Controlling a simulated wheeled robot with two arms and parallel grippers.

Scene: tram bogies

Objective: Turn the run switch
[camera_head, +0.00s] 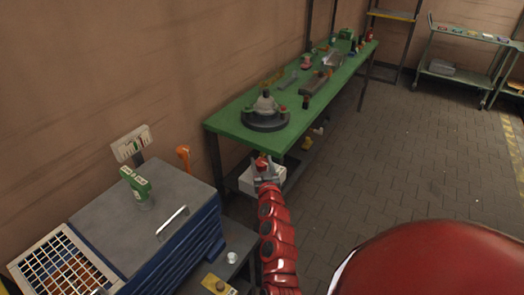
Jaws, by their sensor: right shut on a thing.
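My right gripper (266,173) is at the end of the red arm in the middle of the view. It is shut on a small red thing (262,163), in front of the green bench's near end. The thing is too small and partly hidden to name. No run switch can be made out for sure. A yellow box with a dark knob (214,284) sits low at the bottom edge, left of my arm. My left gripper is not in view.
A blue cabinet with a grey top (108,228) bears a green box (135,183), beside a white grid (64,266). The green bench (225,120) holds several tools and a round dark-based device (265,115). A white bin (247,180) is below. Open paved floor lies right.

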